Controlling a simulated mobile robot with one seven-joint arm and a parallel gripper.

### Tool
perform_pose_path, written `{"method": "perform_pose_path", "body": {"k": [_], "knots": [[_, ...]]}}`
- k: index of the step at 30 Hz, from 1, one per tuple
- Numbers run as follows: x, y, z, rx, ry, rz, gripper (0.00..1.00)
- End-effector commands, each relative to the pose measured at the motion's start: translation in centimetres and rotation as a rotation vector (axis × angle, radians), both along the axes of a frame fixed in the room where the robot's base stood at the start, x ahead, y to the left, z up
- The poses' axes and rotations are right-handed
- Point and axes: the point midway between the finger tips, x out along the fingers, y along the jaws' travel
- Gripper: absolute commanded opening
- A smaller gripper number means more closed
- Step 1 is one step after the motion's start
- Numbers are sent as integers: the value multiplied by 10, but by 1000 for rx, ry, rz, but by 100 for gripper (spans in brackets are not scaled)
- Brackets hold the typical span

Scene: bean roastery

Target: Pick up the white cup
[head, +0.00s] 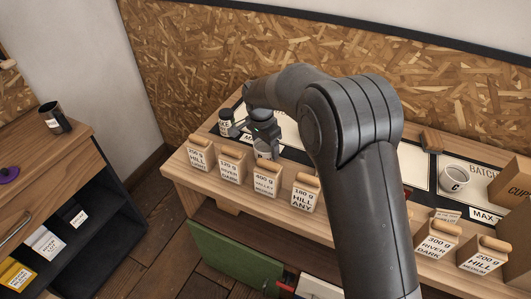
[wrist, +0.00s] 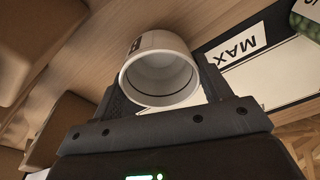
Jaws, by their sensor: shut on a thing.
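A white cup (wrist: 160,74) with a dark-printed label sits between the two fingers of my gripper (wrist: 163,92) in the wrist view, its open mouth towards the camera. My gripper is shut on it. In the head view the cup (head: 263,153) shows as a small pale shape just under my gripper (head: 263,143), behind the row of bags. Part of it is hidden by the gripper. I cannot tell whether its base touches the table. A second white cup (head: 456,179), marked C, stands on the right part of the table.
Several labelled bags (head: 236,168) line the front edge of the table (head: 184,178). A dark labelled jar (head: 226,124) stands left of my gripper. More bags (head: 437,243) and a cardboard box (head: 512,188) are at the right. A dark cup (head: 54,117) stands on the left cabinet.

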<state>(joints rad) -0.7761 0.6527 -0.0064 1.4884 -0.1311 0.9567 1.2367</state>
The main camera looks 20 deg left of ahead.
Motion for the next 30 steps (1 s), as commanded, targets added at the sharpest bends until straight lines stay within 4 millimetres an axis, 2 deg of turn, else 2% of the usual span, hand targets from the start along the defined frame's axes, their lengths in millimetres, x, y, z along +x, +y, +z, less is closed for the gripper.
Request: {"method": "perform_pose_path", "body": {"k": [3,11,14,24,30], "knots": [[0,0,1,1,0,0,42],[1,1,6,2,-2,0,42],[1,1,20,3,-3,-1,42],[0,0,85,2,-2,0,42],[0,0,100,1,0,0,42]]}}
